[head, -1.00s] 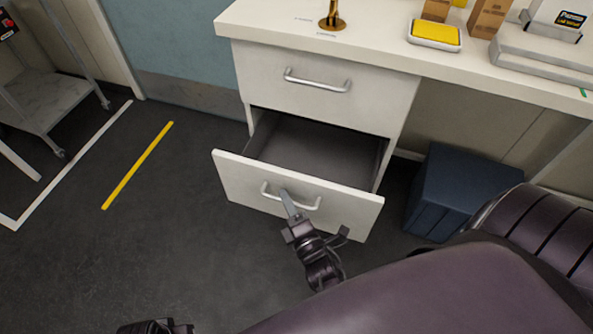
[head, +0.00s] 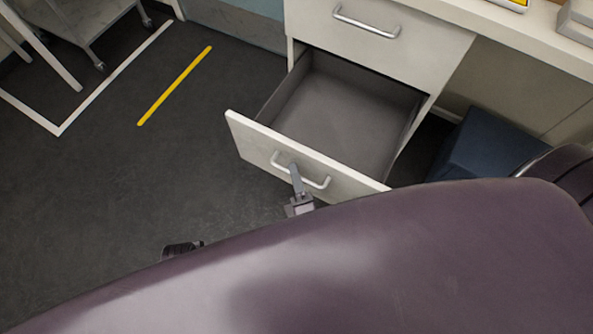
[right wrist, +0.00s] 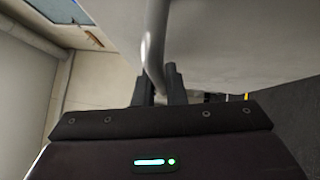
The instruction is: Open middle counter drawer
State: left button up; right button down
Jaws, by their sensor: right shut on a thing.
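The drawer (head: 250,138) below the top drawer stands well open in the head view, and its grey inside (head: 340,108) looks empty. Its silver bar handle (head: 318,183) is on the white front. My right gripper (head: 296,180) is shut on this handle. In the right wrist view the curved handle (right wrist: 154,45) runs down between the two dark fingers (right wrist: 158,88). My purple body hides the right arm and the lower right of the drawer front. A small dark part of mine, possibly the left gripper (head: 182,248), shows at the lower left, its jaws unclear.
The closed top drawer (head: 375,35) and white counter (head: 500,25) are above. A dark blue box (head: 490,150) stands on the floor to the right. A trolley (head: 85,25) is at the upper left. The dark floor (head: 110,190) left of the drawer is clear.

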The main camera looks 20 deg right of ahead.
jog(key=c, duration=1.5)
grip_release()
pick_arm(q)
jog(key=shift+w+d+r, duration=0.1)
jog(key=shift+w+r, duration=0.05)
jog(key=shift+r, duration=0.3)
pick_arm(e)
jog(key=s+f, duration=0.1)
jog(key=s, duration=0.6)
jog(key=shift+s+a, duration=0.25)
jog(key=shift+s, duration=0.1)
pick_arm(q)
jog(key=shift+f, duration=0.1)
